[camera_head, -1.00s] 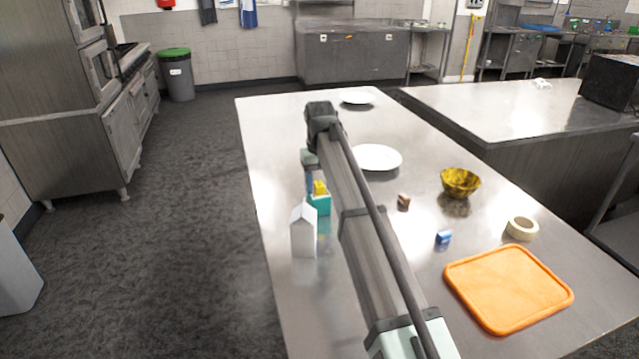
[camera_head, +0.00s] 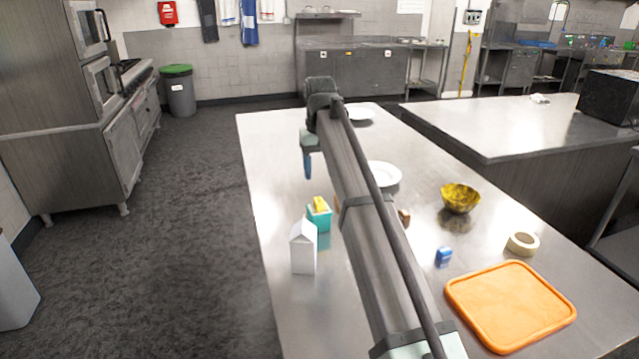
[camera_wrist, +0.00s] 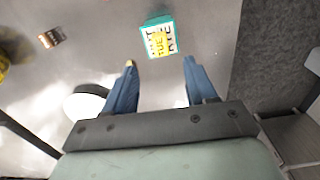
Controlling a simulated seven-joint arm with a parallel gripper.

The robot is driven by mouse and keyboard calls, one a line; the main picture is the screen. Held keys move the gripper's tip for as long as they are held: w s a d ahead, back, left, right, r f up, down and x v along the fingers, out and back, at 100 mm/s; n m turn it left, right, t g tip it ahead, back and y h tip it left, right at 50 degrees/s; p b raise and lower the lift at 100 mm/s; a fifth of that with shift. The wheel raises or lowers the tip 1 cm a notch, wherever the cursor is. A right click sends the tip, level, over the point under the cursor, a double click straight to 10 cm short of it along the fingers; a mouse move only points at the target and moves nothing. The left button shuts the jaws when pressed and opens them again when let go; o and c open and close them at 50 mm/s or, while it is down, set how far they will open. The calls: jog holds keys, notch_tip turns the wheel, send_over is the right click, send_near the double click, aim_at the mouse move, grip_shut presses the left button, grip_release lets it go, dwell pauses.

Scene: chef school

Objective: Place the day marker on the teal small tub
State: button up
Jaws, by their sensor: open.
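The teal small tub (camera_head: 319,221) stands on the steel table just behind a white carton. The yellow day marker (camera_head: 320,203) rests on top of it. In the wrist view the tub (camera_wrist: 152,20) is at top centre, and the marker (camera_wrist: 159,44), lettered "TUE", lies over a white face with black letters. My gripper (camera_head: 308,176) is above the table, beyond the tub and apart from it. In the wrist view the blue fingers of my gripper (camera_wrist: 160,68) are spread with nothing between them.
The white carton (camera_head: 303,250) stands close in front of the tub. White plates (camera_head: 384,174), a yellow bowl (camera_head: 460,199), a blue block (camera_head: 443,257), a tape roll (camera_head: 522,243) and an orange board (camera_head: 510,305) lie to the right. The table's left edge is near.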

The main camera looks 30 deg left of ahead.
jog(key=shift+r, duration=1.05)
